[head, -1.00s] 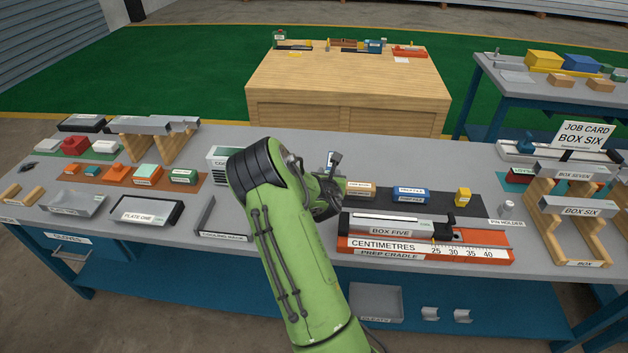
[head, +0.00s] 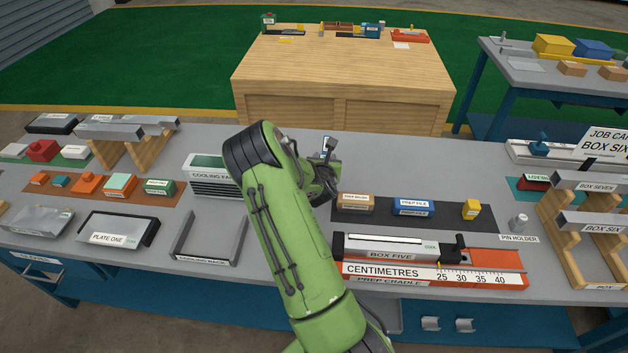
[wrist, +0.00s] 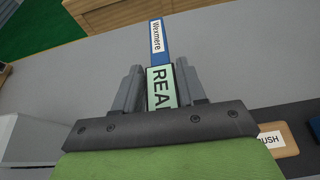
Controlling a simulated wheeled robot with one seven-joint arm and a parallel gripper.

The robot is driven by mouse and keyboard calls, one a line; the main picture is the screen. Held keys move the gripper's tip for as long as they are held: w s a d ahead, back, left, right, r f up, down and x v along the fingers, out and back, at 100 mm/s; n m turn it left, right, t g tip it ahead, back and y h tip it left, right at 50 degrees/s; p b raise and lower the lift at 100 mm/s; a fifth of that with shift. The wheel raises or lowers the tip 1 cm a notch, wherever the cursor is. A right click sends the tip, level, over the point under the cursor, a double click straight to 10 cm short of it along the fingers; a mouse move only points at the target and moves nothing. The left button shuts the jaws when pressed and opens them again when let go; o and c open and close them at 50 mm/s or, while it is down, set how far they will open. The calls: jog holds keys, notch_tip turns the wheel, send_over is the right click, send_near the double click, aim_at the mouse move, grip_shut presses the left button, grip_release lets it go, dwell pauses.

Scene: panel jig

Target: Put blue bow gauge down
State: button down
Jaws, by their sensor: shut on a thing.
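The blue bow gauge (wrist: 157,38) is between my gripper's fingers in the wrist view. It has a blue part marked "Wexmere" and a pale green face with lettering cut off at "REA". In the head view its upper end (head: 327,146) shows as a small blue and grey piece beyond my wrist. My gripper (wrist: 158,82) is shut on the gauge, over the grey bench (wrist: 225,60). My green arm hides most of the gripper in the head view. I cannot tell whether the gauge touches the bench.
A dark mat (head: 440,220) with a brush block (head: 356,202), a blue prep file (head: 413,206) and a yellow block (head: 471,209) lies right of my gripper. The cooling fan (head: 208,176) stands left. The orange prep cradle (head: 510,262) holds box five (head: 390,250). Bare bench lies behind the mat.

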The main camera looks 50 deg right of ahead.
notch_tip(320, 180, down, 8)
jog(key=b, duration=0.2)
jog(key=shift+r+b, duration=0.2)
jog(key=shift+b, duration=0.1)
jog(key=shift+r, duration=0.15)
jog(key=c, duration=0.6)
grip_release()
jog(key=shift+c, duration=0.2)
